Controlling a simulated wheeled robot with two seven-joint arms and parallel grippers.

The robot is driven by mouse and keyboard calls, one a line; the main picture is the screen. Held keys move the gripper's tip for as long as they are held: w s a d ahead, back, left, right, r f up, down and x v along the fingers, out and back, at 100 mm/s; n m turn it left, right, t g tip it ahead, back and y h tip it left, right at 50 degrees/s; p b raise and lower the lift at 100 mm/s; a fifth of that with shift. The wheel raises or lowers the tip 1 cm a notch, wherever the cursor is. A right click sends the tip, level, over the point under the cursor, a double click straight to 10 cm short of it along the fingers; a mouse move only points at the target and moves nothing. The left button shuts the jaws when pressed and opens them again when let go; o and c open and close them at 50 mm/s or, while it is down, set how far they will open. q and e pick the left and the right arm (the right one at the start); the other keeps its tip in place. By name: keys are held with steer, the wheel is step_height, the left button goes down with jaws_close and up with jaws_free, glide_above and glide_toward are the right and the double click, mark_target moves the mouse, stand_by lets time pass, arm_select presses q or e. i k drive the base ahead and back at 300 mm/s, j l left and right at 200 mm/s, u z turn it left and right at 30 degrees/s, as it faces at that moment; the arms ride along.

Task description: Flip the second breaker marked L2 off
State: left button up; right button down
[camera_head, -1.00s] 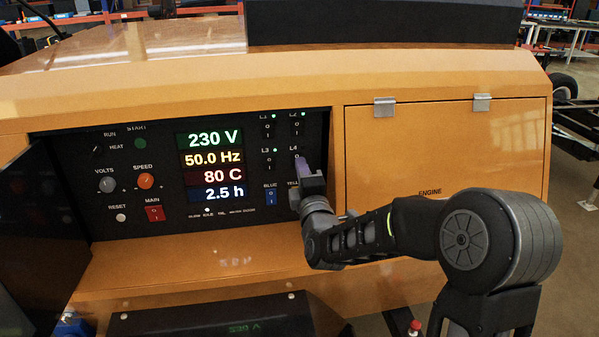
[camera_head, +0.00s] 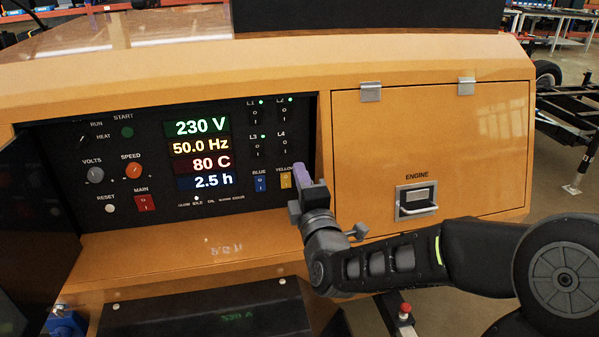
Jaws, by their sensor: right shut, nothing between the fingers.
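The L2 breaker (camera_head: 284,114) is a small black rocker at the top right of the group of breakers on the dark control panel, with a lit green lamp beside its label. L1 (camera_head: 254,115) is to its left, L3 (camera_head: 256,147) below left and L4 (camera_head: 285,146) directly below. L1 and L3 also show green lamps; I see none lit at L4. My right gripper (camera_head: 301,173) is shut and empty, its purple-tinted tips below and right of L4, near the yellow switch. It is apart from L2. The rocker's exact tilt is too small to tell. My left gripper is out of view.
The yellow switch (camera_head: 285,181) and blue switch (camera_head: 260,183) lie below the breakers. A lit display (camera_head: 201,154) is to their left. An orange engine door (camera_head: 440,140) with a latch handle (camera_head: 416,202) is on the right. An open dark cover (camera_head: 38,215) stands at the left.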

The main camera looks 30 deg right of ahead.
mark_target(283, 110)
steer(key=k+j, duration=0.2)
steer(key=k, duration=0.3)
steer(key=k+j, duration=0.15)
steer(key=k, duration=0.3)
